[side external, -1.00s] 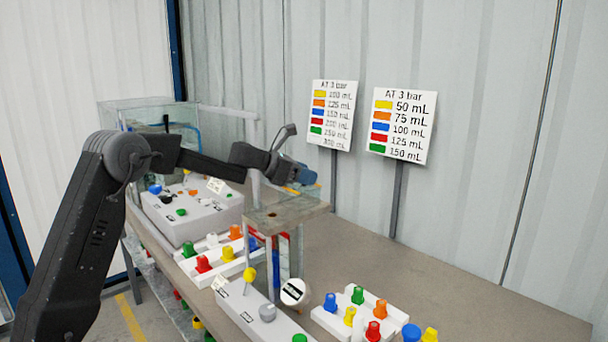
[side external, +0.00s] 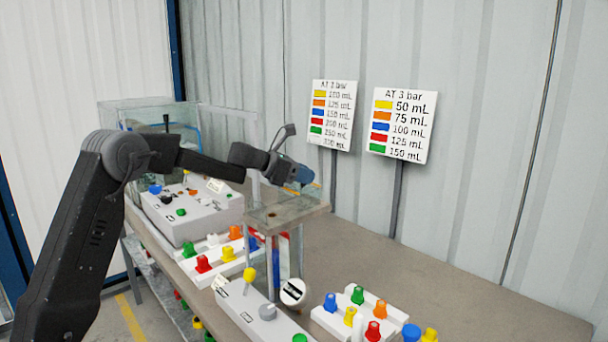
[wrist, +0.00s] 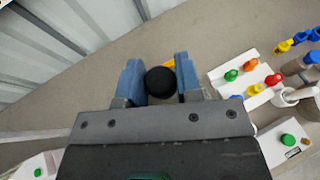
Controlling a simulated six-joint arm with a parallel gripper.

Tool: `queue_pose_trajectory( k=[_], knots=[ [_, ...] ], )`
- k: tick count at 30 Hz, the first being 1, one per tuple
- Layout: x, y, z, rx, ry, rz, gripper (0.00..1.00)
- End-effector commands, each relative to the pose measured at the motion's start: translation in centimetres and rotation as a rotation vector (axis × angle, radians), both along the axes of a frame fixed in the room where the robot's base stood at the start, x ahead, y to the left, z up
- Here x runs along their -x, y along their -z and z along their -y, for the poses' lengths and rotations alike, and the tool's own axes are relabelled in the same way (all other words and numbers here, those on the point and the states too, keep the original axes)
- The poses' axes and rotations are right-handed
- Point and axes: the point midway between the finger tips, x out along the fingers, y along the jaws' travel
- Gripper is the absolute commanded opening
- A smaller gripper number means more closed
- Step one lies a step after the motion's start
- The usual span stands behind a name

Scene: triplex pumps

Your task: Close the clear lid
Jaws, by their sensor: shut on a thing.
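My gripper (side external: 306,180), with blue fingers, is just above the top of a tall clear box in the side view. In the wrist view its two blue fingers (wrist: 158,78) are shut on a round black knob (wrist: 161,80). The clear lid (side external: 285,199) is hard to make out; see-through edges show at the box top, beneath and beside my gripper. I cannot tell its exact angle. The tall clear box (side external: 264,222) has a brown-grey top rim and stands on the bench. The knob is hidden in the side view.
A control box with knobs (side external: 192,212) and a large clear tank (side external: 150,103) stand at the back left. White blocks with coloured knobs (side external: 352,318) are at the front. Two label signs (side external: 403,125) stand behind the bench. The bench's right side (side external: 480,290) is clear.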

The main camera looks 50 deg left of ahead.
Motion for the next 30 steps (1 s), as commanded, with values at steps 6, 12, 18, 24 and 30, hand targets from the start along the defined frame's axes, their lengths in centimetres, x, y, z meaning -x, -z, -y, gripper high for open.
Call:
queue_pose_trajectory(
  k=[6, 12, 18, 24, 30],
  knots=[
    [3.6, -0.2, -0.1, 0.001, -0.002, 0.001, 0.0],
    [7.7, -0.2, -0.2, 0.0, -0.004, 0.002, 0.0],
    [9.4, -0.1, -0.1, 0.0, -0.002, 0.002, 0.0],
    [9.5, 0.0, 0.0, 0.0, 0.0, 0.001, 0.0],
    [9.5, 0.0, 0.0, 0.002, 0.001, 0.0, 0.41]
  ],
)
